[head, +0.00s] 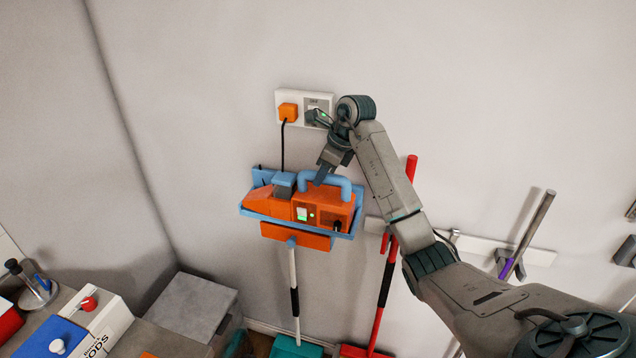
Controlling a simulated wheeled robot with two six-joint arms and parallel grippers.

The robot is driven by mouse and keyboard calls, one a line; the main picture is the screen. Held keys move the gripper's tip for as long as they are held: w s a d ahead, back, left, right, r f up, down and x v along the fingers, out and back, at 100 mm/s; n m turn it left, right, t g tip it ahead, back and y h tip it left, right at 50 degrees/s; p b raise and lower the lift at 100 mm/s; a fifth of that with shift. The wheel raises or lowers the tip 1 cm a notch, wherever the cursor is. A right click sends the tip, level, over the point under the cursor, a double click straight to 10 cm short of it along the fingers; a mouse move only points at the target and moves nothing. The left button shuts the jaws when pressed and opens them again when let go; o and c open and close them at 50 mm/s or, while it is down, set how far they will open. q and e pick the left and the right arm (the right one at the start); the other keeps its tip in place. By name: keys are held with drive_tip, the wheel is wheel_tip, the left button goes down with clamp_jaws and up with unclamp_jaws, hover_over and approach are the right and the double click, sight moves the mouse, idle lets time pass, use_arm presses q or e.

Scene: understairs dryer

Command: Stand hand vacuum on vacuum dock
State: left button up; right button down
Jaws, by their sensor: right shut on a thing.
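The orange hand vacuum (328,205) with a blue looped handle is in the middle of the head view. It sits level within the blue rim of the wall-mounted vacuum dock (262,214), which has an orange part below. A small green light shows on the vacuum's front. My right gripper (322,178) reaches down from above and is shut on the vacuum's blue handle. The fingers partly cover the handle. Whether the vacuum's underside rests fully on the dock is hidden by the rim. My left gripper is out of view.
A wall socket (319,105) with an orange plug (288,112) is above, its black cord running down behind the dock. A white-handled broom (294,285) and a red-handled one (385,285) stand below. A grey box (190,308) and a counter with boxes are lower left.

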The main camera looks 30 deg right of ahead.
sight(325, 187)
drive_tip(key=shift+w+d, duration=1)
drive_tip(key=shift+d, duration=0.15)
drive_tip(key=shift+f+b, duration=0.65)
drive_tip(key=shift+f, duration=0.25)
drive_tip(key=c, duration=1.1)
unclamp_jaws()
drive_tip(key=shift+s, duration=0.1)
